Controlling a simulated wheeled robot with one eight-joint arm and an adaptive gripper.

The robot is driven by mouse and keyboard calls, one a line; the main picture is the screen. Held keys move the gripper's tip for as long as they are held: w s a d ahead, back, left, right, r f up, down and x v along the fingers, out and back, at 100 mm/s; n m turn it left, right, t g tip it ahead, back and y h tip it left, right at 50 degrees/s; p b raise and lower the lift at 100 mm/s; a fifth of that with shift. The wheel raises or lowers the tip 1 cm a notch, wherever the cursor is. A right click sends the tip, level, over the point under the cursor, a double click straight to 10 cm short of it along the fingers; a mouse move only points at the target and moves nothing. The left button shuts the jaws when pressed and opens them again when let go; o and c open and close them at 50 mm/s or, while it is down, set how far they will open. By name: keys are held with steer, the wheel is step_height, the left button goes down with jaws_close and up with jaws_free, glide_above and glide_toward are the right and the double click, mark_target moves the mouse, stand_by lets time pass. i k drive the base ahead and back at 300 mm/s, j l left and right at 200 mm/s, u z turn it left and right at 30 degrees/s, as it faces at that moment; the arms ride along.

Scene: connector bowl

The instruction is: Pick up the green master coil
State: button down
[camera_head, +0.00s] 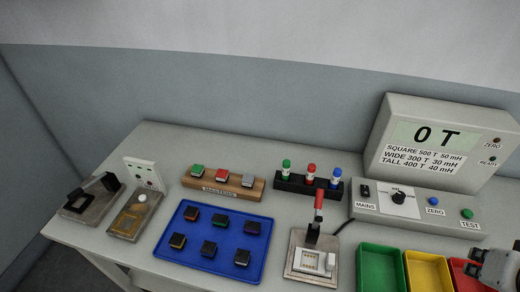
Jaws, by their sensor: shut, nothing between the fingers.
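The green master coil (198,170) is a small block with a green top. It sits at the left end of the wooden stand labelled MASTERS (240,191), beside a red-topped coil (222,175) and a grey-topped coil (248,180). My gripper (474,262) shows in part at the lower right edge, over the red bin. It is shut and empty, far to the right of the green coil and apart from it.
A blue tray (186,253) with several dark coils lies in front of the stand. A black rack (293,184) of capped bottles, a red-handled lever fixture (298,240) and a meter console (440,206) stand to the right. Green (365,248) and yellow (410,254) bins are near my gripper.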

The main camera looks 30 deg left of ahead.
mark_target(197, 171)
steer(key=u, duration=2)
steer(key=i+j+u, duration=0.2)
steer(key=i+j, duration=0.8)
steer(key=k+j+z, duration=0.2)
steer(key=i+l+u, duration=0.25)
steer(key=k+j, duration=0.05)
steer(key=j, duration=0.05)
